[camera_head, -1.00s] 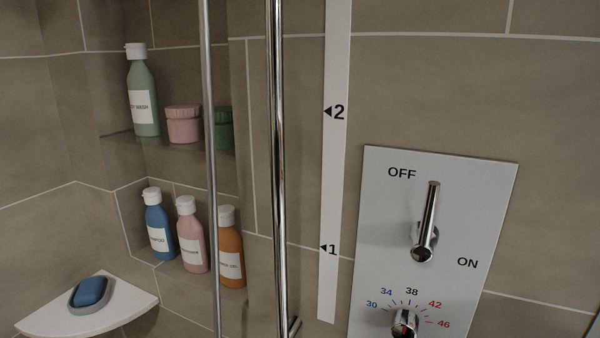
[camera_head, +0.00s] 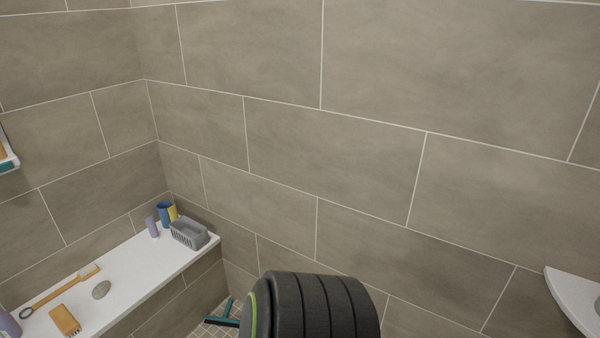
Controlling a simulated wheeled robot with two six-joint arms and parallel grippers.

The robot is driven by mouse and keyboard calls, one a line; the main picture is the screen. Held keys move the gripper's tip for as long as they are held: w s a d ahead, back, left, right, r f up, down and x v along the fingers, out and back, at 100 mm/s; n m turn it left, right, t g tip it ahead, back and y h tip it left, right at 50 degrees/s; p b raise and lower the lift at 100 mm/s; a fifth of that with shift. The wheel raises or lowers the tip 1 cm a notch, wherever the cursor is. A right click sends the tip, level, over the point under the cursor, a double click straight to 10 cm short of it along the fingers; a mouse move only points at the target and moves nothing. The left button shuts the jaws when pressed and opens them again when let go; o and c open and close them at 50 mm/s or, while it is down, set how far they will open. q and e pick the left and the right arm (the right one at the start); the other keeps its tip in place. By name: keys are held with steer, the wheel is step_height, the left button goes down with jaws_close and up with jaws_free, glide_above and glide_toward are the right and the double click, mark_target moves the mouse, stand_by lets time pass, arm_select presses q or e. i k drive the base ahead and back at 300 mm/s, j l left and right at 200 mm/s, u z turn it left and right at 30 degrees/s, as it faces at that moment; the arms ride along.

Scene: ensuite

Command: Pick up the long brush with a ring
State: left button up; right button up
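The long brush (camera_head: 62,289) lies on the white bench at the lower left. It has a wooden handle, a bristled head at its right end and a dark ring at its left end. Neither of my grippers shows in the head view. A dark ribbed rounded part with a green edge, apparently my own arm, fills the bottom middle.
The white bench (camera_head: 150,262) also bears a short wooden brush (camera_head: 65,319), a grey stone (camera_head: 101,290), a grey basket (camera_head: 188,233), a blue cup (camera_head: 164,214) and a purple bottle (camera_head: 152,227). A squeegee (camera_head: 222,321) is on the floor. A white corner shelf (camera_head: 577,301) is at right.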

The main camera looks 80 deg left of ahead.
mark_target(86, 272)
steer(key=u, duration=4.8)
